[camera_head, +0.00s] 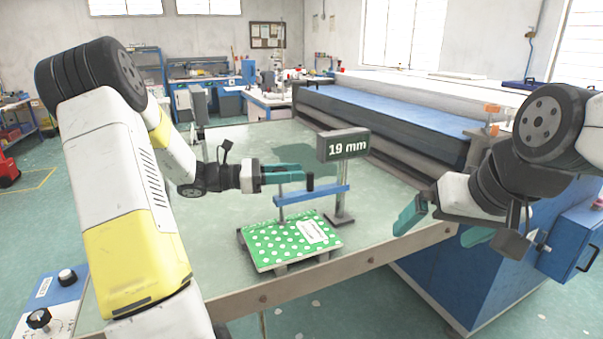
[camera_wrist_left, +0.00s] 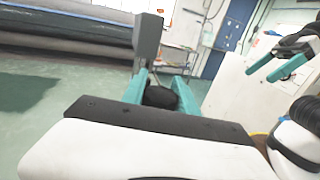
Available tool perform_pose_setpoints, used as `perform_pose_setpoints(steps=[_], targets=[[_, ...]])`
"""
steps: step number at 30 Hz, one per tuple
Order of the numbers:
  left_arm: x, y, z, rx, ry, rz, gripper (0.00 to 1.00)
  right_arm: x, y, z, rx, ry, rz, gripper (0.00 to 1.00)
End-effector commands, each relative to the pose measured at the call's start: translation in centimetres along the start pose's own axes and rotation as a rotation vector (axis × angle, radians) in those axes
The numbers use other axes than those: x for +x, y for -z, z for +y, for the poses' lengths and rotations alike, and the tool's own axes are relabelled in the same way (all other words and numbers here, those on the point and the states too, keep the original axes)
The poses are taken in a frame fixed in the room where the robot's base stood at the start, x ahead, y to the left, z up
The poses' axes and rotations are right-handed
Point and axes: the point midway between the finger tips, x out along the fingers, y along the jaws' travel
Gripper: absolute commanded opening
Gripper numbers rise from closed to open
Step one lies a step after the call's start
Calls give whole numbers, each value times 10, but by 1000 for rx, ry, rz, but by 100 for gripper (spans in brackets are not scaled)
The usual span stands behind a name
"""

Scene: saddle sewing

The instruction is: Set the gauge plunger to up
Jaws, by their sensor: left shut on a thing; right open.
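The gauge has a dark display (camera_head: 343,146) reading "19 mm" on a grey post, with a blue crossbar (camera_head: 322,196). A thin grey plunger rod (camera_head: 281,207) stands at the bar's left end, above a green, white-dotted piece (camera_head: 275,246). My left gripper (camera_head: 290,177) is above the crossbar with its teal fingers shut on the dark plunger knob. The knob (camera_wrist_left: 160,97) shows between the fingers in the left wrist view; the fingers largely hide it in the head view. My right gripper (camera_head: 446,224) is open and empty at the right, apart from the gauge.
The dotted piece lies on a low support near the front edge of the table (camera_head: 220,278). A white label (camera_head: 311,232) is on it. A control box with knobs (camera_head: 52,305) is at the lower left. A blue cabinet (camera_head: 470,285) is at the right. The tabletop left of the gauge is clear.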

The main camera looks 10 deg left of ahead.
Motion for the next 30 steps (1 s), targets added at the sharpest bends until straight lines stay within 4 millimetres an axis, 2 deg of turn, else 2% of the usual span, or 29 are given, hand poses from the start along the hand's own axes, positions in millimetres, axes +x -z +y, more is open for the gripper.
perform_pose_setpoints(steps=[10, 18, 26, 27, 30], targets=[[0, -1, 0, 1, -1, 0, 0, 0, 0, 0, 0, 0, 0, 100], [0, -32, 0, 3, -1, 1, 0, 0, 0, 0, 0, 0, 0, 100], [0, -34, 0, 1, 0, 0, 0, 0, 0, 0, 0, 0, 0, 100], [0, -34, 0, 1, 0, 0, 39, 0, 0, 0, 0, 0, 0, 100], [0, -34, 0, 1, 0, 0, 57, 0, 0, 0, 0, 0, 0, 100]])
